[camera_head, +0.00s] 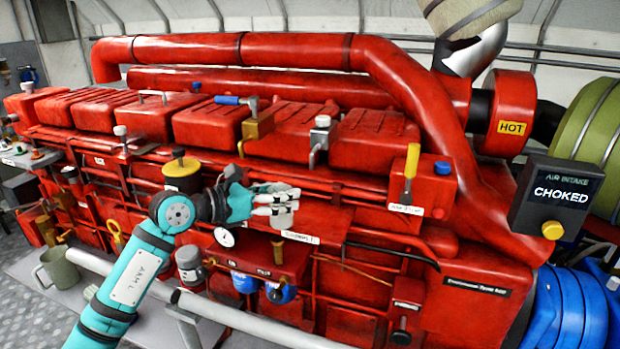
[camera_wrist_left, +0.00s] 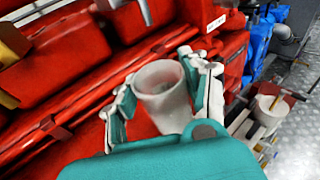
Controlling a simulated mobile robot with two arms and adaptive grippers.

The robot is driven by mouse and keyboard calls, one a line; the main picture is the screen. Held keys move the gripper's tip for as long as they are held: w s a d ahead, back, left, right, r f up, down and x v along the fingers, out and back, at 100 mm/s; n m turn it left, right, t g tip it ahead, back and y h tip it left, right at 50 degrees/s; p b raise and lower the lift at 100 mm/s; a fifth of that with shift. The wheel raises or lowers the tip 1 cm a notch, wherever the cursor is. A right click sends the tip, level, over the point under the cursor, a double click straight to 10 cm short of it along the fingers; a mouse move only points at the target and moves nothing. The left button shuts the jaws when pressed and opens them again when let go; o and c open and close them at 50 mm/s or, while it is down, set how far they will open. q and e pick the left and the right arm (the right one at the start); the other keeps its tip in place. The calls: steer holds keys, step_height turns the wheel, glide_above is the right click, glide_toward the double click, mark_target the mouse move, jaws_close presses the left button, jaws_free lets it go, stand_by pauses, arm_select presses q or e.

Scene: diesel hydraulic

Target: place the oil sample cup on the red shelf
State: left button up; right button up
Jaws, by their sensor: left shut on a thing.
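The oil sample cup (camera_wrist_left: 162,88) is a pale, translucent cup, seen from above in the left wrist view. My left gripper (camera_wrist_left: 160,95) is shut on it, with white-tipped fingers on both sides. In the head view my left gripper (camera_head: 275,199) is in front of the red engine, and part of the cup (camera_head: 284,218) shows below the fingers. The cup appears upright. Behind and below it is a red ledge (camera_head: 335,222) with a white label; I cannot tell if the cup touches it. My right gripper is not in view.
The red engine (camera_head: 250,52) fills the background. A yellow-topped black cap (camera_head: 181,170) stands left of the gripper. A yellow-handled lever (camera_head: 410,165) is to the right. A grey pipe (camera_head: 240,318) crosses in front. A grey-green mug (camera_head: 60,268) stands at lower left.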

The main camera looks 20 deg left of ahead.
arm_select(q)
steer(key=x, duration=0.2)
steer(key=r+p+x, duration=0.1)
steer(key=x, duration=0.1)
steer(key=shift+w+d, duration=0.25)
steer(key=shift+w, duration=0.05)
steer(key=shift+w+d+r+p, duration=0.2)
steer(key=shift+w+d+p, duration=0.55)
steer(key=shift+w, duration=0.3)
steer(key=shift+w+d+f+p, duration=0.2)
steer(key=shift+w+f+p, duration=0.05)
steer(key=shift+f, duration=0.2)
steer(key=shift+w+d+f+p, duration=0.2)
steer(key=shift+w+f, duration=0.05)
steer(key=shift+f, duration=0.4)
steer(key=shift+s+a, duration=0.2)
steer(key=shift+f, duration=0.15)
steer(key=o, duration=1.1)
steer(key=shift+w+d, duration=0.1)
steer(key=shift+o, duration=0.2)
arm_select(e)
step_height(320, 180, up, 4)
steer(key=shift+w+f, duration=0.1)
